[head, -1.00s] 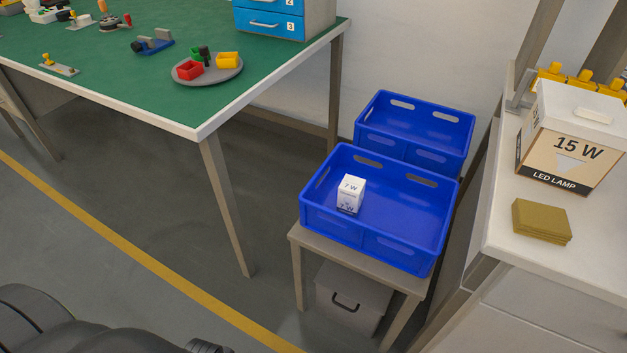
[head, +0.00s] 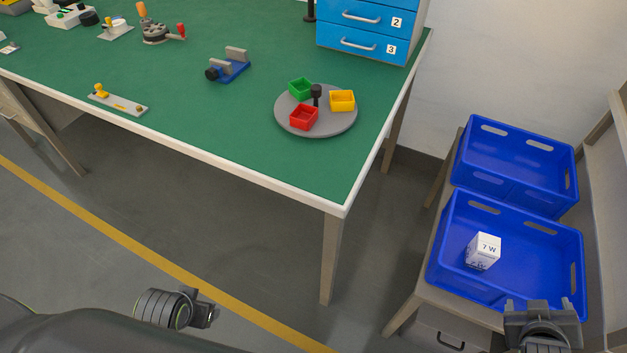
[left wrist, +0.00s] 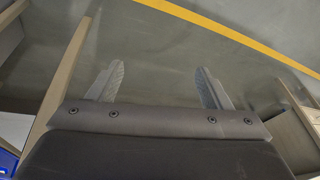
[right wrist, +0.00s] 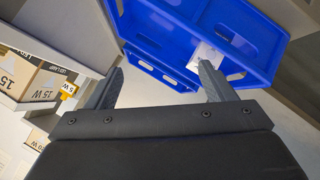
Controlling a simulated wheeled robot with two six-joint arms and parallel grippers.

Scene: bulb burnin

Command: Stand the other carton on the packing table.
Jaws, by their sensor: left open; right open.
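A white carton marked 7 W (head: 483,251) stands in the front blue crate (head: 438,262) at the right of the head view. It also shows, partly covered by my finger, in the right wrist view (right wrist: 206,54). A tan and white carton marked 15 W (right wrist: 42,84) is at the left of the right wrist view. My right gripper (head: 541,306) is open and empty, close to the front crate's near side. My left gripper (head: 207,310) is open and empty over the floor; its spread fingers (left wrist: 159,75) show in the left wrist view.
A second blue crate (head: 515,160) is behind the first. The green-topped bench (head: 210,130) holds a grey round tray (head: 338,122) with small coloured bins, a blue vise (head: 232,68) and a drawer unit (head: 362,30). Open floor (head: 190,230) lies before the bench.

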